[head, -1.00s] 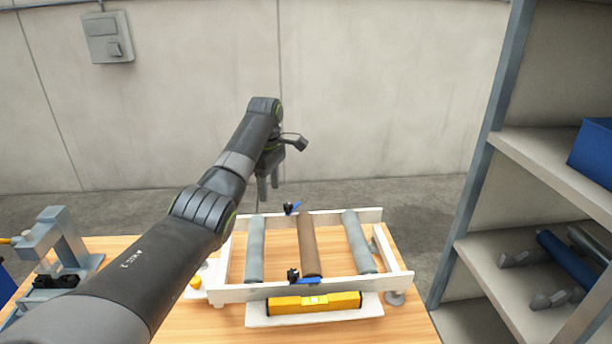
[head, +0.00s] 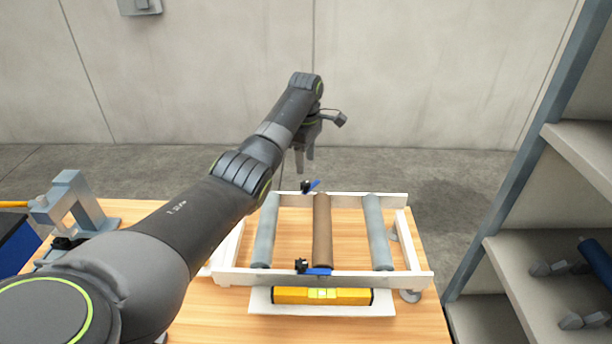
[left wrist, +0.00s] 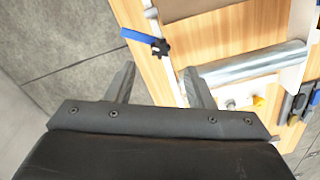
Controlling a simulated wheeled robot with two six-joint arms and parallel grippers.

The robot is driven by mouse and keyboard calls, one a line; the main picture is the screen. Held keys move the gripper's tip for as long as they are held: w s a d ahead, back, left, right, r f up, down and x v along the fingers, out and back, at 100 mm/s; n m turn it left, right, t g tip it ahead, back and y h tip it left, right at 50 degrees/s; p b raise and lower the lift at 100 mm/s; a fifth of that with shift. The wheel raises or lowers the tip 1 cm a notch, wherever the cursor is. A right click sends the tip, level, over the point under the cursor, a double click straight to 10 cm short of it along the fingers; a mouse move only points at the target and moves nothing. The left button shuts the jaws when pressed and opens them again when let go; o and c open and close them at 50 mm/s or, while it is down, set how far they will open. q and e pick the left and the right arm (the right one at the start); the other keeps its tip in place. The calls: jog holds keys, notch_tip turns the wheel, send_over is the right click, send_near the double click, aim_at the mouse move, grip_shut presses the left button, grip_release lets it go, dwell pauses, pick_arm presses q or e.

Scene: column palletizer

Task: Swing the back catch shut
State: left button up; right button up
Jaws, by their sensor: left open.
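The back catch (head: 311,186) is a blue lever with a black knob on the back rail of the white roller frame (head: 347,280). Its lever slants up and right from the knob, out past the rail. In the left wrist view the back catch (left wrist: 137,35) sticks out beyond the table edge. The front catch (head: 318,271) has its blue lever along the front rail. My left gripper (head: 304,162) is open and empty, above and behind the back catch, apart from it. Its fingers (left wrist: 160,74) also show in the left wrist view. My right gripper is out of view.
Two grey rollers (head: 267,232) flank a brown roller (head: 322,232) in the frame. A yellow level (head: 345,297) lies in front. A grey clamp device (head: 75,205) stands at the left. Shelving (head: 525,262) rises at the right. Behind the table is open floor.

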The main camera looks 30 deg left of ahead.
aim_at(306, 184)
pick_arm(q)
notch_tip(306, 184, down, 8)
jog(key=shift+r+p, duration=0.25)
jog(key=shift+p, duration=0.1)
jog(key=shift+c, duration=0.2)
jog(key=c, duration=0.9)
